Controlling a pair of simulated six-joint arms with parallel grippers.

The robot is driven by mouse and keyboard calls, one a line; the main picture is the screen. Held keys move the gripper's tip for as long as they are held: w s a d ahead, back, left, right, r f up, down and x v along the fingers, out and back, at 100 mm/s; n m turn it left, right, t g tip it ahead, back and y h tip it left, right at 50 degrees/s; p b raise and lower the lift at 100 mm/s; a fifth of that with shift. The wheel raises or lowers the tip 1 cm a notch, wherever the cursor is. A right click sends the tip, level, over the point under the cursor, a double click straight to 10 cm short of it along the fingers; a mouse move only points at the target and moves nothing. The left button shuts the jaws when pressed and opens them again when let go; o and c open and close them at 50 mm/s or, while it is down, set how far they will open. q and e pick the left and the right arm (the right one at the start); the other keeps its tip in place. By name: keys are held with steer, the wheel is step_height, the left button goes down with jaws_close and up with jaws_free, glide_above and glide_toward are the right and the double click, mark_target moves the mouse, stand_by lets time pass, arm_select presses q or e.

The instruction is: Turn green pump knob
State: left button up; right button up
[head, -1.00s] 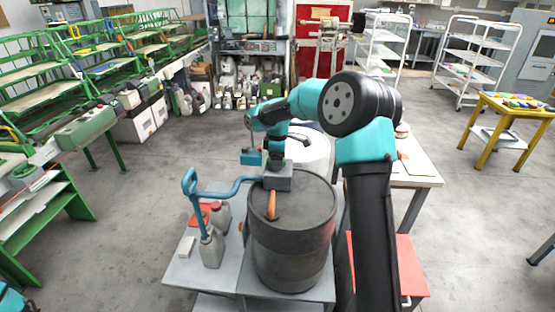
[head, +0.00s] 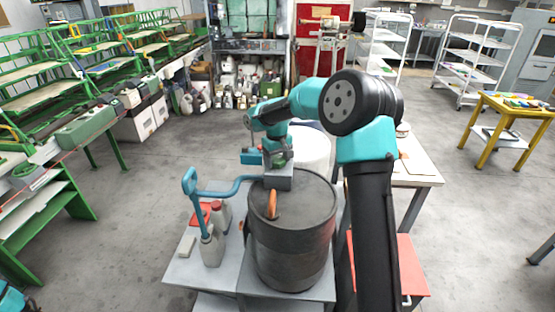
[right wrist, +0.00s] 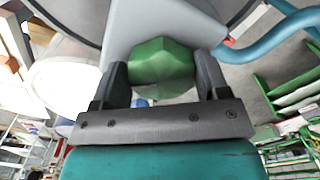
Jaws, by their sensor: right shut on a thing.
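The green pump knob (right wrist: 162,62) is a faceted green piece on the grey pump body (right wrist: 165,25). In the right wrist view it lies between the two fingers of my right gripper (right wrist: 162,78), which is shut on it. In the head view my right gripper (head: 277,162) reaches the grey pump body (head: 279,179) on top of a dark drum (head: 292,250); the knob is mostly hidden there. A blue spout pipe (head: 222,192) runs left from the pump, and an orange handle (head: 272,205) stands at the drum's top. My left gripper is out of view.
A white barrel (head: 312,150) is behind the drum, and a red-topped stand (head: 408,270) is at the right. Green racks line the left side; open floor lies around.

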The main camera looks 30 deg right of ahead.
mark_target(277, 159)
steer(key=m, duration=0.5)
steer(key=shift+a, duration=0.15)
steer(key=shift+m, duration=0.3)
steer(key=o, duration=0.9)
steer(key=shift+r, duration=0.1)
step_height(277, 159, up, 17)
steer(key=shift+r, duration=0.15)
stand_by(0.6)
